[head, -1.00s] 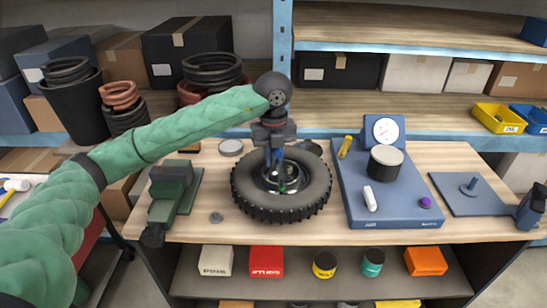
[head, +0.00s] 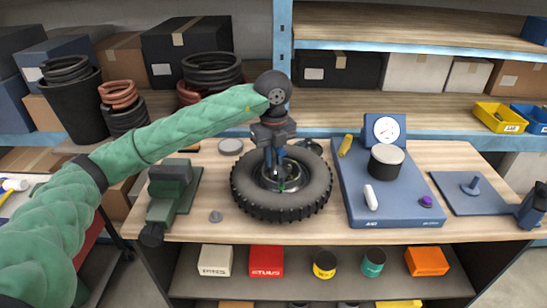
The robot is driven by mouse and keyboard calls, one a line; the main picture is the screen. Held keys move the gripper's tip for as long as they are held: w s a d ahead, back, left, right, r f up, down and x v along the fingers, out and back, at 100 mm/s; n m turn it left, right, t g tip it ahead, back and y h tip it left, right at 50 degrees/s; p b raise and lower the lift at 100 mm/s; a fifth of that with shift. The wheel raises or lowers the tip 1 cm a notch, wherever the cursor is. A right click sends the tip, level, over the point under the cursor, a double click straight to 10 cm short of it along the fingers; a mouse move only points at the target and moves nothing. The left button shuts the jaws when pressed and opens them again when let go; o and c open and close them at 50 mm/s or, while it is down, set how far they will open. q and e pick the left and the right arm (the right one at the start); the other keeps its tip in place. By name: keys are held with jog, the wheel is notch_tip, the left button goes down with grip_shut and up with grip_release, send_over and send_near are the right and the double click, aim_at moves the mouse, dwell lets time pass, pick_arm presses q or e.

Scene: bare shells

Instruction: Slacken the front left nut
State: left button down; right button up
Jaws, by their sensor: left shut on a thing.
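A black knobbly tyre on a wheel (head: 305,205) lies flat on the wooden bench, its silver hub facing up. My left gripper (head: 279,180) points down into the hub, with its fingertips low in the centre area. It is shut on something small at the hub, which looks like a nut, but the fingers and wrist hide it. Single nuts are too small and covered to tell apart. A small green mark shows at the fingertips.
A blue scale (head: 395,208) with a dial (head: 384,130) stands right. A blue plate (head: 490,198) with a post lies further right.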

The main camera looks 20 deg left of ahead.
pick_arm(q)
jog(key=shift+n, duration=0.3)
jog(key=shift+b, duration=0.3)
dwell(0.3)
jog(key=shift+n, duration=1.4)
jog(key=shift+b, duration=0.35)
jog(key=shift+n, duration=1.4)
